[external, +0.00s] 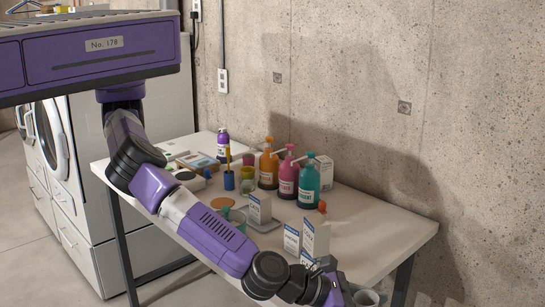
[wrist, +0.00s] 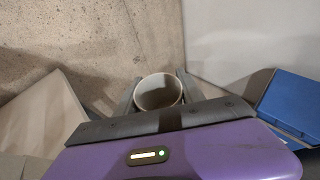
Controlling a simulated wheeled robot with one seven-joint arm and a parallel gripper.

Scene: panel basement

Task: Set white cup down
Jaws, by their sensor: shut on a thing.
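The white cup (wrist: 158,93) is held between the two fingers of my gripper (wrist: 157,86) in the wrist view, with its open rim facing the camera. In the external view the cup (external: 366,297) shows at the bottom edge, partly cut off, beside my gripper (external: 352,291). There it appears in front of the white table's (external: 385,236) near edge. The cup's underside is hidden, and I cannot see anything supporting it.
Pump bottles in orange (external: 268,166), pink (external: 285,177) and teal (external: 308,185) stand toward the table's back. White and blue cartons (external: 315,238) stand near the front, close to my arm. The table's right end is clear. A concrete wall (external: 340,80) rises behind.

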